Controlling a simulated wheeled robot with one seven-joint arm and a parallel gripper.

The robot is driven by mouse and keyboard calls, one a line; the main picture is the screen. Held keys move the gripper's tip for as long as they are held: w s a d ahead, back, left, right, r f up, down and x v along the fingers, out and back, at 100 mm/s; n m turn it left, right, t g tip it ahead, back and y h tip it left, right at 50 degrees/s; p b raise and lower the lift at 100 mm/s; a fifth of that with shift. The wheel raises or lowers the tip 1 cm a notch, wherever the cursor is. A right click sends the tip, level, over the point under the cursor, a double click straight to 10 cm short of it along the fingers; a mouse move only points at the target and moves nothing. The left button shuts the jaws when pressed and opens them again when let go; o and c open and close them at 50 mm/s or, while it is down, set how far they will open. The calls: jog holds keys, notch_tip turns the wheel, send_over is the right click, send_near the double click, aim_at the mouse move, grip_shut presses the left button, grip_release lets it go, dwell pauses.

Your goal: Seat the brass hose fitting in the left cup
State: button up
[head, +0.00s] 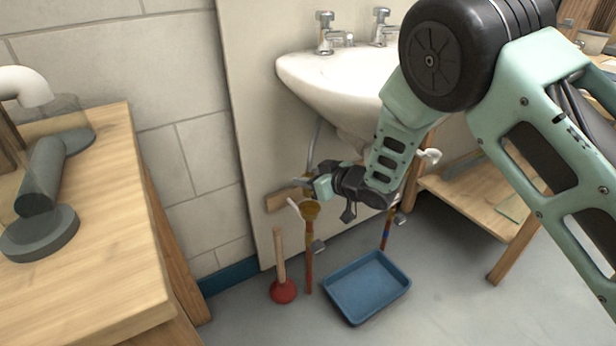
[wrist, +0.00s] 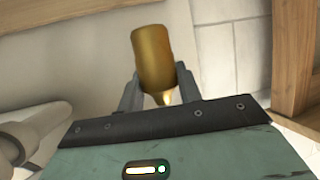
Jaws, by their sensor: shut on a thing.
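My gripper (wrist: 155,90) is shut on the brass hose fitting (wrist: 152,58), a gold-coloured cylinder that stands out past the fingertips in the wrist view. In the head view my gripper (head: 304,183) is below the sink, just above the left cup (head: 310,209). That brass-coloured cup tops a coppery upright pipe. The held fitting is too small and too covered by the gripper to make out clearly in the head view. I cannot tell whether it touches the cup. A second upright pipe (head: 386,236) stands to the right; its top is hidden behind my wrist.
The white sink (head: 315,72) overhangs my gripper. A red plunger (head: 283,290) and a blue tray (head: 368,288) are on the floor below. A wooden bench (head: 110,250) is at left and a low wooden shelf (head: 462,205) at right. A pale panel stands behind the pipes.

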aim_at(309, 197)
jog(key=shift+f+b, duration=2.05)
jog(key=shift+f, duration=1.15)
jog(key=o, duration=1.1)
jog(key=shift+o, duration=0.2)
jog(key=p+v, duration=0.5)
jog(key=v, duration=1.2)
jog(key=shift+s+d, duration=0.15)
jog(key=shift+s, duration=0.05)
